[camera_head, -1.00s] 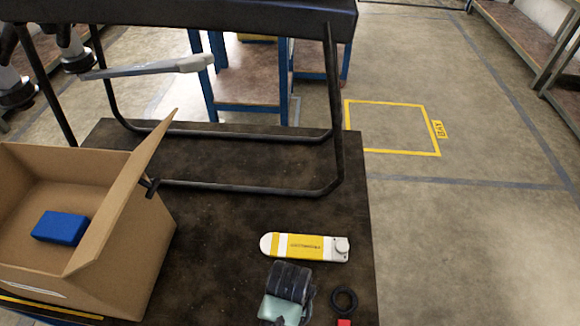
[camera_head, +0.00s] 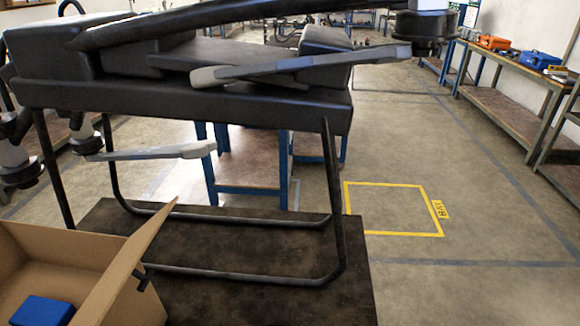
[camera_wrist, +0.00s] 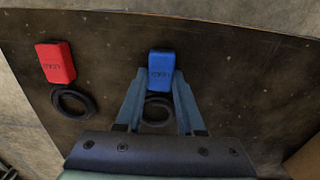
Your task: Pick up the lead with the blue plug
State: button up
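The blue plug (camera_wrist: 161,68) of one lead shows in the wrist view, with its dark ring (camera_wrist: 157,111) lying on the dark tabletop. My gripper (camera_wrist: 161,74) has one finger on each side of the blue plug. No gap shows between the fingertips and its sides. The plug appears to be at tabletop level. A lead with a red plug (camera_wrist: 56,63) and a dark ring (camera_wrist: 72,103) lies to its left. Neither lead nor my gripper shows in the head view now.
The black drone frame (camera_head: 190,103) stands on the dark table (camera_head: 230,238). An open cardboard box (camera_head: 130,285) holding a blue block (camera_head: 42,312) is at lower left. A yellow-taped floor square (camera_head: 393,208) lies beyond the table. Side benches (camera_head: 510,115) line the right.

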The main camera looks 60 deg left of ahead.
grip_shut()
jog(key=shift+r, duration=0.1)
